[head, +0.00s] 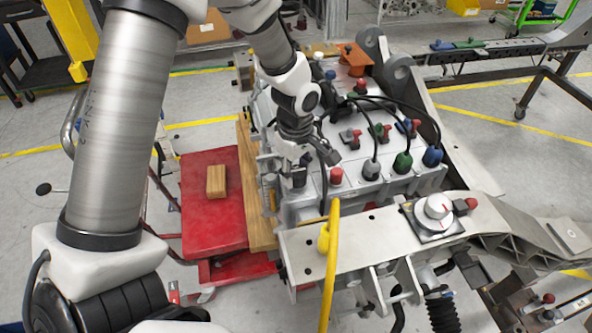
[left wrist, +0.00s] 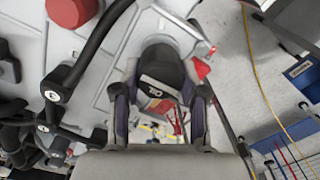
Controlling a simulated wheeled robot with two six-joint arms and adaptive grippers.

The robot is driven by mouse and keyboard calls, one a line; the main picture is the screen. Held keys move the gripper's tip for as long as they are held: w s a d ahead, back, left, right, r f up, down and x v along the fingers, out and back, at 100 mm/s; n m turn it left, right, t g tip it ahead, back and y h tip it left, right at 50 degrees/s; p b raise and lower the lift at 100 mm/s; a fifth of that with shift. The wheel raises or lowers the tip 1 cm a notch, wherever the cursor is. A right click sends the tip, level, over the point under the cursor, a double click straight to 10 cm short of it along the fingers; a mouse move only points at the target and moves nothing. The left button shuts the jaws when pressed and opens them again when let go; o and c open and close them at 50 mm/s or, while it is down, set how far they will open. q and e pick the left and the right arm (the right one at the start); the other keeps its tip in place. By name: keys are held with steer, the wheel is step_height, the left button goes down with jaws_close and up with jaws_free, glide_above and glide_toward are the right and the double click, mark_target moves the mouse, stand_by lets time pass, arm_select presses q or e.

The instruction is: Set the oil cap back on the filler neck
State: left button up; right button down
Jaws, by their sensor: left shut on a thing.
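The black oil cap (left wrist: 160,70) with a white "OIL" label sits between the two fingers of my left gripper (left wrist: 160,105) in the left wrist view. The fingers are shut on its sides. In the head view, my left gripper (head: 299,165) points down at the near left corner of the grey block, and the dark cap (head: 298,179) shows small below it. The filler neck is not distinct in either view; the cap and gripper hide what lies beneath. I cannot tell whether the cap touches the block. My right gripper is not in view.
A red knob (head: 336,177) stands close right of the gripper and also shows in the left wrist view (left wrist: 72,11). Black cables (head: 372,130) arch over the block. A yellow hose (head: 331,260) rises in front. A red cart (head: 205,225) with a wooden block (head: 216,182) stands left.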

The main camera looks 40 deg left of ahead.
arm_select(q)
steer(key=shift+f+b, duration=0.45)
steer(key=shift+f, duration=0.1)
steer(key=o, duration=1)
steer(key=shift+r, duration=0.15)
step_height(320, 180, up, 6)
steer(key=p, duration=0.5)
